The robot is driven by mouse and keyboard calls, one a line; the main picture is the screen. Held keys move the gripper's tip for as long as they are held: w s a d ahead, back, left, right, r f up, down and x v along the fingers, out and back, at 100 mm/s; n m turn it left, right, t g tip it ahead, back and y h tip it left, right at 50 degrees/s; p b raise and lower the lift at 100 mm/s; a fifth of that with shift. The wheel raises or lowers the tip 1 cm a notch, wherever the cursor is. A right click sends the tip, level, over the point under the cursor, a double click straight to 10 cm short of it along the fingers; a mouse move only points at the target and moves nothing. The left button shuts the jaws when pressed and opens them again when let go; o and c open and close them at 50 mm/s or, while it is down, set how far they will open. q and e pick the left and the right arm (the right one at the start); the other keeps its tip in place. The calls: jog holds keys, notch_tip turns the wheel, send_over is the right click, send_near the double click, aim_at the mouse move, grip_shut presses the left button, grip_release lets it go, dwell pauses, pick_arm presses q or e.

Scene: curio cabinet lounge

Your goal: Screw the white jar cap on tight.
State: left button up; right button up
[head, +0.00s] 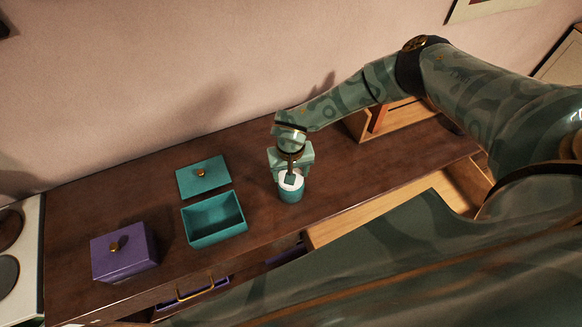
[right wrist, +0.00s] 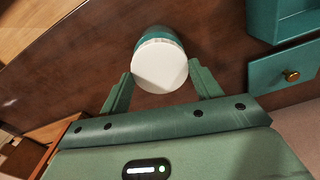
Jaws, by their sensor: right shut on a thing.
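The teal jar (head: 291,194) stands upright on the dark wooden cabinet top, with the white cap (head: 298,184) on its mouth. My right gripper (head: 290,178) comes down from above and is shut on the cap. In the right wrist view the cap (right wrist: 159,66) is a plain white disc between the two fingers, and the teal jar (right wrist: 157,33) shows behind it. The fingers partly hide the cap in the head view. I cannot tell how tightly the cap sits. My left gripper is not in view.
Left of the jar are an open teal box (head: 214,234), its teal lid (head: 190,181) with a brass knob, and a closed purple box (head: 127,266). A brass-handled drawer (head: 190,293) is in front. A wooden frame-like piece (head: 400,117) stands behind right.

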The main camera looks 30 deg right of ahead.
jog(key=m+p, duration=0.3)
jog(key=m, duration=0.7)
jog(key=shift+s+r+p, duration=0.1)
jog(key=shift+s+p, duration=0.05)
jog(key=shift+p, duration=0.25)
jog(key=m+p, duration=0.4)
jog(key=m, duration=0.6)
jog(key=shift+s+m, duration=0.1)
jog(key=shift+m, duration=1.2)
jog(key=shift+f+m, duration=0.3)
jog(key=shift+m, duration=0.3)
jog(key=o, duration=1.7)
jog(key=shift+o, duration=0.2)
jog(key=shift+w+d, duration=0.1)
jog(key=shift+w, duration=0.2)
